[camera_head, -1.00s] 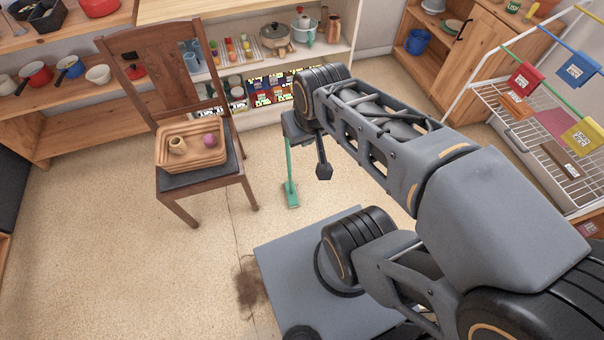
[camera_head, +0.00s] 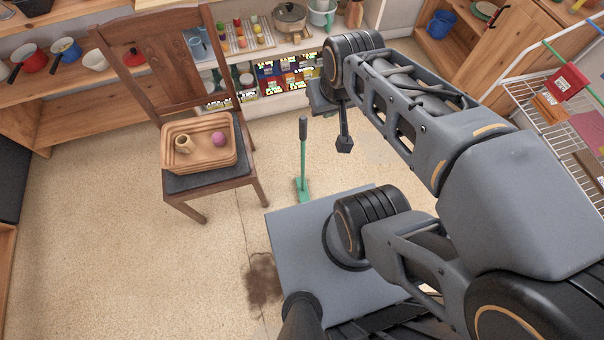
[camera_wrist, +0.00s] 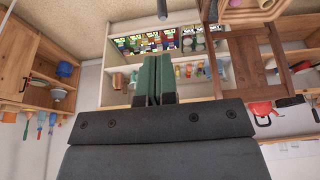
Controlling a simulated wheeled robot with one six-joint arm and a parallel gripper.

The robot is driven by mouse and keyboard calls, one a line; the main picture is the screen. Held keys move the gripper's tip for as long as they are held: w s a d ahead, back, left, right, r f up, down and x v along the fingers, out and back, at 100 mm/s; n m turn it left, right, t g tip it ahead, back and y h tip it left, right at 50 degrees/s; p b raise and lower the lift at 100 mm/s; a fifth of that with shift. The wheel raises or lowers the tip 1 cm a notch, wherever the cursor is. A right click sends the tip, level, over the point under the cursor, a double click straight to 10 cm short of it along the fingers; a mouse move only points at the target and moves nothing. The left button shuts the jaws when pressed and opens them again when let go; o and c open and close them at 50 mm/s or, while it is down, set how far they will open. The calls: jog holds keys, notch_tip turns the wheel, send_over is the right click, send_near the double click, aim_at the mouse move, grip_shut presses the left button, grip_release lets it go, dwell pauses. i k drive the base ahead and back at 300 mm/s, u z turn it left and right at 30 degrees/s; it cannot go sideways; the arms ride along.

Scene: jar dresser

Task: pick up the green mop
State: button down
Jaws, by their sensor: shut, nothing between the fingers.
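The green mop (camera_head: 303,160) stands upright on the floor in the head view, with a dark top end. Its foot is close to the far edge of my base, which may hide part of it. My gripper (camera_head: 322,100) is to the right of the mop's top in this picture and apart from it in the image. In the wrist view my gripper's two greenish fingers (camera_wrist: 154,62) lie together, shut, with nothing between them.
A wooden chair (camera_head: 240,168) with a basket (camera_head: 200,158) on its seat stands left of the mop. A low shelf (camera_head: 270,108) with jars and pots is behind. A white wire rack (camera_head: 540,130) stands at the right. The floor (camera_head: 120,200) at the left is clear.

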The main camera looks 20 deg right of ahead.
aim_at(303, 194)
jog(key=u, duration=2.2)
jog(key=k, duration=0.7)
jog(key=z, duration=0.25)
